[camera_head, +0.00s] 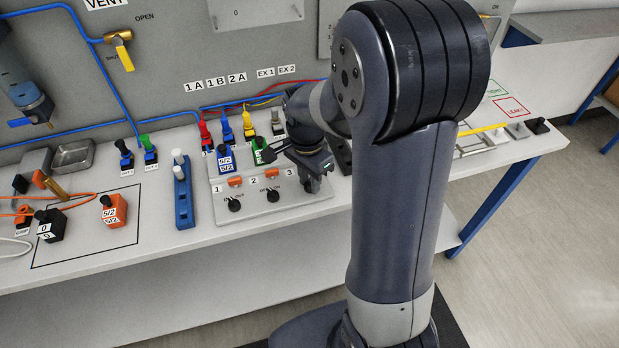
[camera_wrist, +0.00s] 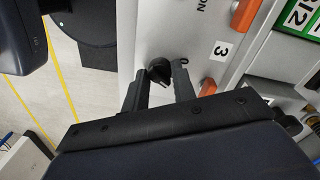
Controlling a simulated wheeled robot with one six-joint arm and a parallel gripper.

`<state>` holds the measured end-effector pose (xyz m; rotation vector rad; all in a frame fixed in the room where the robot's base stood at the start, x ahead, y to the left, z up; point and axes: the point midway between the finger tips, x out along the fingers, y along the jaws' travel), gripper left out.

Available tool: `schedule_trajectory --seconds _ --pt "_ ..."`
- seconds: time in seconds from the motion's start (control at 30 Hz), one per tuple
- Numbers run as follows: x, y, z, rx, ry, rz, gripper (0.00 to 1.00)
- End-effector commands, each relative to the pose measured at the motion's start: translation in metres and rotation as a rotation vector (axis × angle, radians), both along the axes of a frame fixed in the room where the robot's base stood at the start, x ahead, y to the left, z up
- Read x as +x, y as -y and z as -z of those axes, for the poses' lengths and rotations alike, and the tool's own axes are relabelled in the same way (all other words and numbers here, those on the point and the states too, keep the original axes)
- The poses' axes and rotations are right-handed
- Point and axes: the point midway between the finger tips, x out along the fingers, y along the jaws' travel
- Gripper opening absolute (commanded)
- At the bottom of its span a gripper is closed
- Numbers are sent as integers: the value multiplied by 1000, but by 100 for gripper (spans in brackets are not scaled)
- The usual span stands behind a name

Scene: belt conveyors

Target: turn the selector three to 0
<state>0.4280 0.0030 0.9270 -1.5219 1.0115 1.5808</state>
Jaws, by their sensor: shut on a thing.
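My gripper (camera_wrist: 161,78) is shut on the black knob of selector three (camera_wrist: 157,68) on the light panel in the wrist view. The knob sits between the two fingertips, and its pointer position is hard to read. The label "3" (camera_wrist: 220,51) is printed to the right of it. In the head view my gripper (camera_head: 313,184) is at the right end of the panel (camera_head: 262,209), just right of the label "3" (camera_head: 289,172), and it hides the third knob.
Selector one (camera_head: 234,204) and selector two (camera_head: 272,195) stand left of my gripper, with orange parts (camera_head: 235,182) behind them. Upright blue, green and red connectors crowd the rear. A blue block (camera_head: 184,205) stands further left. The floor in front is clear.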

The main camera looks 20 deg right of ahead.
Motion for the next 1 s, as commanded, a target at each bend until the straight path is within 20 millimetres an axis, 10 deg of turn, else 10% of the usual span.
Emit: schedule_trajectory --seconds 1.0 --pt "-1 -1 0 0 0 -470 3"
